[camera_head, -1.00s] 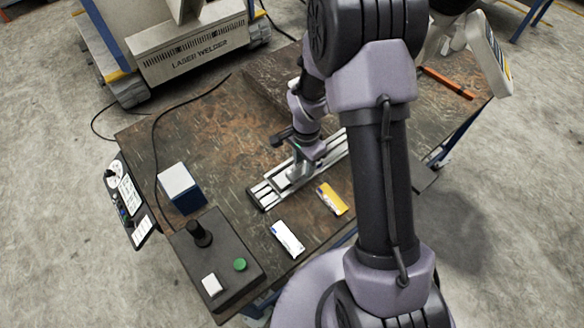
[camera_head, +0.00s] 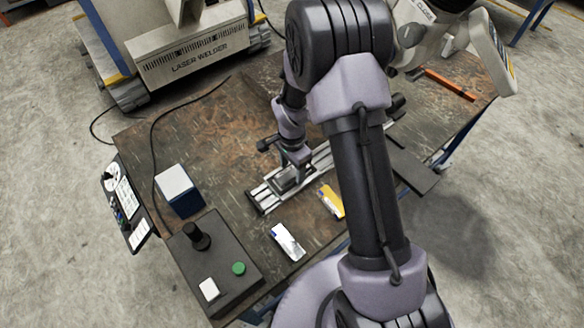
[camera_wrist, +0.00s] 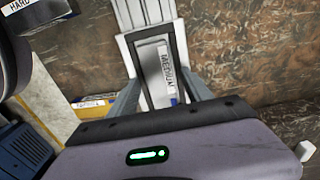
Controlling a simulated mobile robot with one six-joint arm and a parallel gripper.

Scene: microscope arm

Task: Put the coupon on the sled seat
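The sled seat is a dark-rimmed frame (camera_wrist: 142,94) on the silver rail (camera_head: 262,196). A grey coupon marked MEDIUM, with a blue strip at one end, lies within the frame (camera_wrist: 160,70) in the wrist view. My gripper (camera_wrist: 162,72) is open, its two fingers apart on either side of the frame and coupon. In the head view my gripper (camera_head: 297,165) is low over the rail, and the wrist partly hides the seat. Whether the coupon lies fully flat is unclear.
A white piece (camera_head: 287,242) and a yellow-and-white piece (camera_head: 331,201) lie beside the rail. A blue-and-white box (camera_head: 180,189) and a dark control box (camera_head: 215,262) with a joystick and green button stand left. A microscope (camera_head: 480,45) is at the upper right.

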